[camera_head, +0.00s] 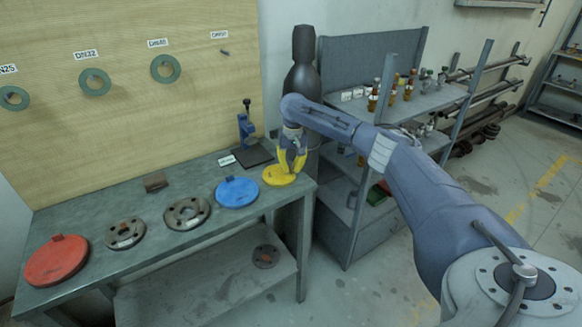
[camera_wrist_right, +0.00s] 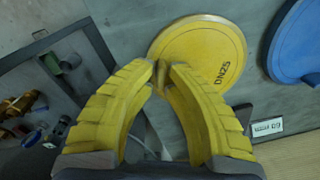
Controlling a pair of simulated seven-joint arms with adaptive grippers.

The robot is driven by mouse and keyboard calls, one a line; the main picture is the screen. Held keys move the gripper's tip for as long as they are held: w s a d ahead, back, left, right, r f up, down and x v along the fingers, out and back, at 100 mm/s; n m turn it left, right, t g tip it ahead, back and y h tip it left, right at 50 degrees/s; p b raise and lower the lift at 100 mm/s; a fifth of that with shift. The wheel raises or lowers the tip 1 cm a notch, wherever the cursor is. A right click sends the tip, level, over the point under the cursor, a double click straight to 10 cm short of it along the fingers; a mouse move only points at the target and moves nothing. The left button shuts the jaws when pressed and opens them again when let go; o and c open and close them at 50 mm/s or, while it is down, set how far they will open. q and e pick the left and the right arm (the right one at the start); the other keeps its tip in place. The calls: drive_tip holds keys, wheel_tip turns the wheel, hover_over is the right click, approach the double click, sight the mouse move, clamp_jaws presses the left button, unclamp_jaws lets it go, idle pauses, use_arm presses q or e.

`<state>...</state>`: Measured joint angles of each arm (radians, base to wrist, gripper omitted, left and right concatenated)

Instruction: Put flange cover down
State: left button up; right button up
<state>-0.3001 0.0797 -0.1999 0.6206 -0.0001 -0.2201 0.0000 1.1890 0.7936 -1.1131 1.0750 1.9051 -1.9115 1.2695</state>
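The yellow flange cover (camera_head: 276,179) is a flat disc at the right end of the workbench; it lies flat on or just above the top. In the right wrist view the cover (camera_wrist_right: 208,48) reads DN25. My right gripper (camera_head: 291,170) comes down from above with yellow fingers. In the wrist view its fingertips (camera_wrist_right: 162,78) pinch the small upright handle on the cover, which they mostly hide. My left gripper is in neither view.
The workbench (camera_head: 165,220) also bears a blue cover (camera_head: 237,192), a red cover (camera_head: 56,262), two grey flanges (camera_head: 187,213) and a blue press-like tool (camera_head: 246,128). A shelf rack (camera_head: 350,190) with bottles stands close on the right. Gaskets (camera_head: 166,69) hang on the board.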

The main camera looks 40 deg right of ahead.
drive_tip(key=o, duration=0.3)
drive_tip(key=shift+r, duration=0.15)
drive_tip(key=r, duration=1.2)
drive_tip(key=shift+s+d, duration=0.15)
drive_tip(key=shift+d, duration=0.1)
